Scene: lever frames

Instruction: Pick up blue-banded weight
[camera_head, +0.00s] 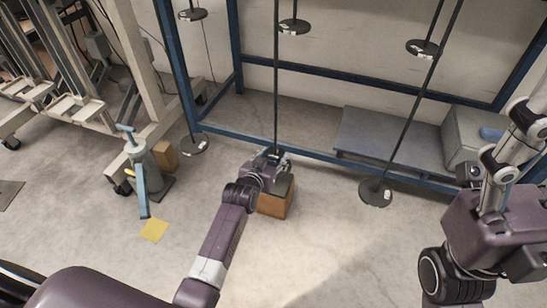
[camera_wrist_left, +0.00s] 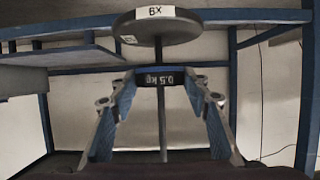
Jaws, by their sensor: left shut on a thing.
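My left gripper (camera_head: 273,157) is shut on a small dark weight marked 0.5 kg, which shows between the blue-padded fingers in the left wrist view (camera_wrist_left: 160,78). The weight is at a thin vertical rod (camera_head: 276,90). A wider grey disc (camera_wrist_left: 157,25) with a white label is on the same rod, next to the weight in the wrist view. In the head view the gripper hides most of the weight. My right arm is at the right, but its gripper cannot be made out.
A brown wooden block (camera_head: 276,203) stands on the floor just below my left gripper. Other rods with dark discs hang at left (camera_head: 194,146) and right (camera_head: 376,192). A blue frame (camera_head: 310,160) stands behind. A blue-handled grey device (camera_head: 145,170) stands left.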

